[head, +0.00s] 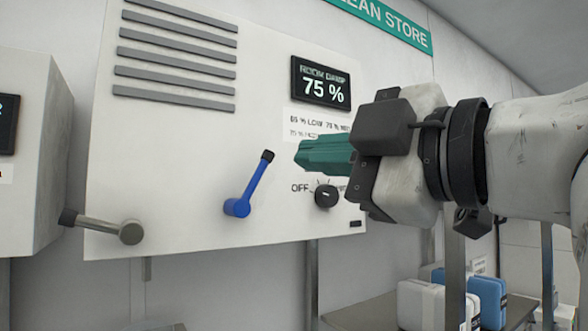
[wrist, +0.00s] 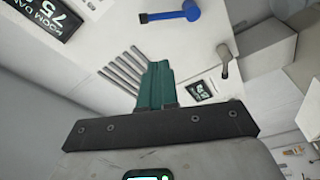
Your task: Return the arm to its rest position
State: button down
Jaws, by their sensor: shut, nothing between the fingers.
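My gripper (head: 302,155) has teal fingers that lie together, shut and empty. In the head view it points left in front of the white wall panel, just right of the blue lever and above the dark OFF knob. In the wrist view my gripper (wrist: 155,68) shows as a closed teal block at the picture's middle. My arm reaches in from the right edge of the head view. The fingers appear apart from the blue lever. Part of the panel's printed label is hidden behind my gripper.
The white panel (head: 170,140) carries a blue lever (head: 250,184), a dark knob (head: 326,196) and a display (head: 321,83) reading 75 %. A grey lever (head: 104,227) is at the left. White and blue cases (head: 432,304) stand on a shelf (head: 368,314) below my arm.

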jog(key=shift+v, duration=1.2)
jog(key=w+d+f+m+h, duration=0.2)
jog(key=w+d+f+m, duration=0.15)
jog(key=f, duration=0.65)
jog(key=w+d+f+m+g+h, duration=0.1)
jog(key=w+d+f+m+h, duration=0.2)
jog(key=f, duration=0.7)
jog(key=w+d+f+m+h, duration=0.1)
jog(key=w+d+f+m, duration=0.3)
jog(key=f, duration=0.7)
jog(key=s+d+f+m+g+h+b, duration=0.1)
jog(key=s+d+f+m+g+h, duration=0.2)
jog(key=f, duration=0.7)
jog(key=s+d+f+m+g+h, duration=0.1)
jog(key=s+f+m, duration=0.3)
jog(key=f, duration=0.7)
jog(key=s+d+f+m+g+h, duration=0.1)
jog(key=s+d+f+m+g, duration=0.1)
jog(key=s+f, duration=0.9)
jog(key=s+d+f+m+g+h, duration=0.2)
jog(key=s+d+f+g, duration=0.3)
jog(key=s+f, duration=0.6)
jog(key=s+d+m, duration=0.1)
jog(key=s+d, duration=0.1)
jog(key=s, duration=0.3)
jog(key=shift+f+g, duration=0.15)
jog(key=shift+g, duration=0.15)
